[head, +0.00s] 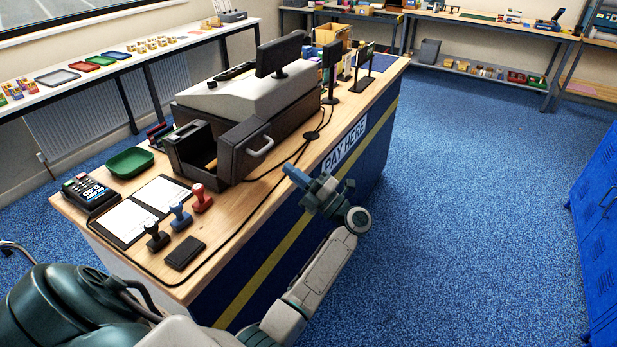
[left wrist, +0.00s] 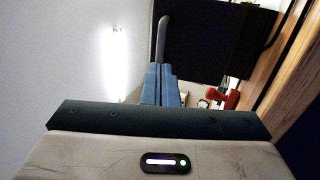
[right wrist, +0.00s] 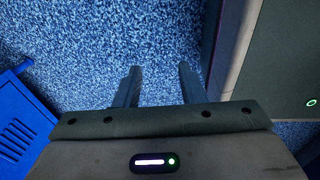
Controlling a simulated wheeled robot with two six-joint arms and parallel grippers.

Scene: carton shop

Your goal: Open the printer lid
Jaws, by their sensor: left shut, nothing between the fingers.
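The printer (head: 185,152) is a dark box on the counter, in front of the cash register. Its lid (head: 232,150) looks swung up, a dark panel standing on edge with a pale handle (head: 262,147) on its outer face. The box's inside shows, with something tan in it. My left gripper (head: 290,172) is shut and empty, to the right of the handle and seemingly apart from it. In the left wrist view the blue fingers (left wrist: 162,84) are together, with the handle (left wrist: 161,38) and dark panel (left wrist: 212,42) beyond. My right gripper (right wrist: 159,82) is open and empty above the floor.
Stamps (head: 180,216), an open notebook (head: 128,222), a card terminal (head: 90,193) and a green tray (head: 130,162) lie on the counter's near end. A black cable runs along its edge. Blue lockers (head: 597,200) stand right; the carpet (head: 470,190) between is clear.

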